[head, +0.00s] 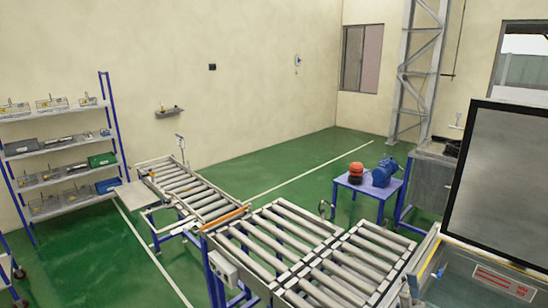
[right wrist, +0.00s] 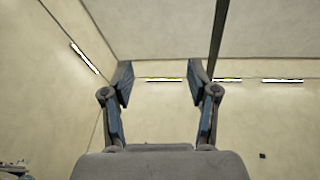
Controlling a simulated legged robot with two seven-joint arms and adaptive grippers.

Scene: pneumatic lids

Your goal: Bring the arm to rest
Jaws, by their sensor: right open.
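My right gripper (right wrist: 160,82) shows in the right wrist view, with its two dark fingers spread wide apart. It is open, and nothing is between the fingers. It points up at the ceiling and the upper walls, clear of any object. I cannot make out either gripper clearly in the head view. My left gripper is not in view.
Roller conveyors (head: 285,243) fill the lower middle of the head view. A machine with a dark framed panel (head: 500,185) stands at right. A blue table (head: 365,187) holds an orange item and a blue motor. Shelves (head: 60,150) stand at left. Green floor is open behind.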

